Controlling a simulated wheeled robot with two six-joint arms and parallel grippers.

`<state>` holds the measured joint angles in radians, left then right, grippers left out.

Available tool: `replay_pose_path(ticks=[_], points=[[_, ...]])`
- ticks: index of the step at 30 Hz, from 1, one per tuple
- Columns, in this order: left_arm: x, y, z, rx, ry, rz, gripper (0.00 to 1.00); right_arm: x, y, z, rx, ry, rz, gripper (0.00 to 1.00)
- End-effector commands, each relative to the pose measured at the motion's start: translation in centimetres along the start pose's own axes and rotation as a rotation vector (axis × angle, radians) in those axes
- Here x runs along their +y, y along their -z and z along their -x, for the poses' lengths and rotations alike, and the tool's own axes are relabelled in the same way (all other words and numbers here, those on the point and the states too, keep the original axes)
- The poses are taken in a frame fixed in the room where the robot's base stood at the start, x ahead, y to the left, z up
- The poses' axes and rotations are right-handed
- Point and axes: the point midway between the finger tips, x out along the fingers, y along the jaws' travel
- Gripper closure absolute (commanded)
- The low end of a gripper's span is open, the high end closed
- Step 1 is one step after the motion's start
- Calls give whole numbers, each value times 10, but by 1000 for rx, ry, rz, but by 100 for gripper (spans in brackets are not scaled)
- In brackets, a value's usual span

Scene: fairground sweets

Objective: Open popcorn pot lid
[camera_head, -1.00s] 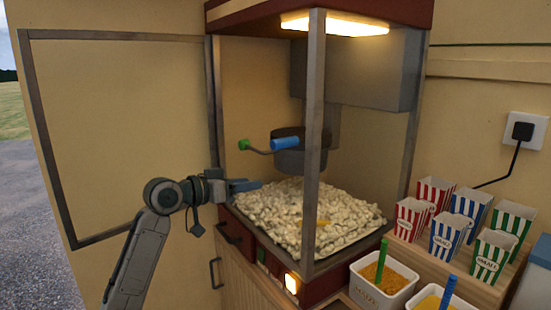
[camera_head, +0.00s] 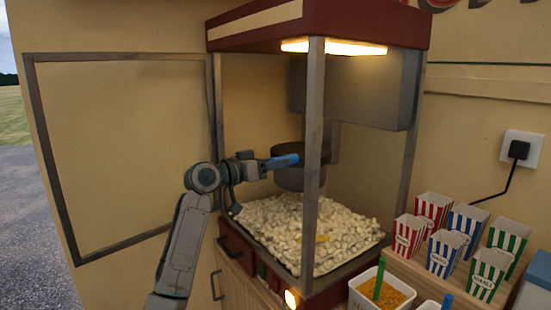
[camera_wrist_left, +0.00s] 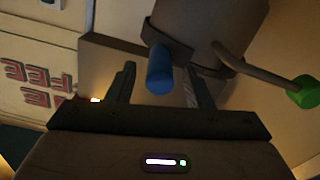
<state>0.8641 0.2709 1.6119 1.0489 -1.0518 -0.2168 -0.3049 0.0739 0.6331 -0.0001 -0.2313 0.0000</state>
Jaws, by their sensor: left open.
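The dark popcorn pot (camera_head: 296,180) hangs inside the popcorn machine, above the popcorn heap. Its lid (camera_head: 288,148) looks closed, partly hidden by my gripper and the front post. A blue handle (camera_head: 290,158) sticks out at the pot. My left gripper (camera_head: 272,163) reaches in through the machine's open side, at the blue handle. In the left wrist view the blue handle (camera_wrist_left: 160,72) lies between the two spread fingers of my left gripper (camera_wrist_left: 161,84), with gaps on both sides. A crank with a green knob (camera_wrist_left: 303,92) shows to the right there. My right gripper is not in view.
A metal post (camera_head: 313,170) stands just right of the pot. The machine's framed door (camera_head: 120,150) is swung open at left. Popcorn (camera_head: 290,225) lies below. Striped boxes (camera_head: 435,208) and a tub of yellow grains (camera_head: 395,295) stand at right.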

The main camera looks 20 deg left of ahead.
Motion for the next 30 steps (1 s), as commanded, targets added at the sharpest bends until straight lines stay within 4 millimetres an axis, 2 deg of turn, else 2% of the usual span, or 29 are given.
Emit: replay_pose_path(ticks=[3,11,14,18,19,30], points=[[0,0,-7,-1,0,-1,53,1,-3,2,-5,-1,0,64],[0,-1,-8,-1,1,-1,53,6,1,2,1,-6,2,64],[0,-1,-8,-1,0,-1,69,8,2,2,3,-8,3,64],[0,-1,-8,-1,0,-1,97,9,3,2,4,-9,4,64],[0,-1,-8,-1,0,-1,100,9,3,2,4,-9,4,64],[-2,3,-11,-2,1,36,100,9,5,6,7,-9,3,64]])
